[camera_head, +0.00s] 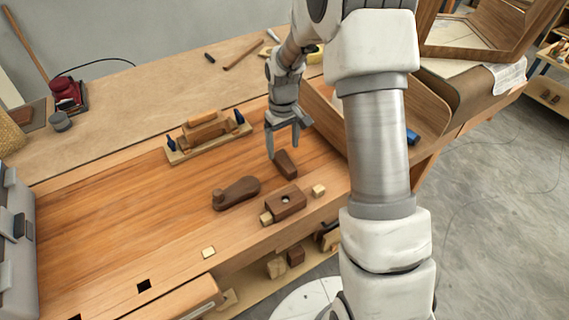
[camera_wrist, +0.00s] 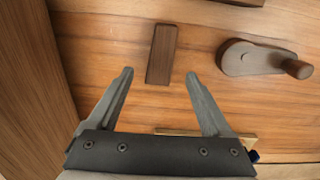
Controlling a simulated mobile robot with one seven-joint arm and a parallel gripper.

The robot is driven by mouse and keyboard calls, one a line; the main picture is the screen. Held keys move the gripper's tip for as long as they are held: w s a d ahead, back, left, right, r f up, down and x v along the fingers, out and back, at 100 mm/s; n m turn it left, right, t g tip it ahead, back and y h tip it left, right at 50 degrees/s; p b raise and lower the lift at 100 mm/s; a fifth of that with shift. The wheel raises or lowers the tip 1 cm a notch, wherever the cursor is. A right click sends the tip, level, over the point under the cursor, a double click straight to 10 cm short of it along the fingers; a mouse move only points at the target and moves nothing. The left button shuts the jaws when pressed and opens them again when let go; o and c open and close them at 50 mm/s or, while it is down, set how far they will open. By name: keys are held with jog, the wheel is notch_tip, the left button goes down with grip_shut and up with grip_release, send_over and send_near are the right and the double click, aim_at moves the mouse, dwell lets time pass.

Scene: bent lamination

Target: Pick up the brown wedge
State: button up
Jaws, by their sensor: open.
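The brown wedge (camera_head: 286,164) is a small dark wooden block lying on the workbench (camera_head: 120,207). In the wrist view the brown wedge (camera_wrist: 162,54) lies lengthwise between the lines of my two fingers, just beyond the fingertips. My gripper (camera_head: 283,155) is open and empty, its fingers pointing down above the bench close to the wedge. In the wrist view my gripper (camera_wrist: 160,75) shows both fingers spread wider than the wedge. I cannot tell the exact height of the fingertips above the wood.
A dark wooden tool with a knob (camera_head: 236,193) lies left of the wedge. A brown block with a hole (camera_head: 286,204) and a small light cube (camera_head: 319,190) sit nearer the front edge. A clamped jig (camera_head: 207,135) stands behind. A curved wooden panel (camera_head: 390,118) rises at the right.

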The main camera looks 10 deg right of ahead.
aim_at(282, 157)
jog(key=shift+w+a+f, duration=0.1)
jog(key=shift+w+f, duration=0.05)
jog(key=shift+f, duration=1.3)
jog(key=shift+w+f, duration=0.15)
jog(key=shift+f, duration=1.25)
grip_shut()
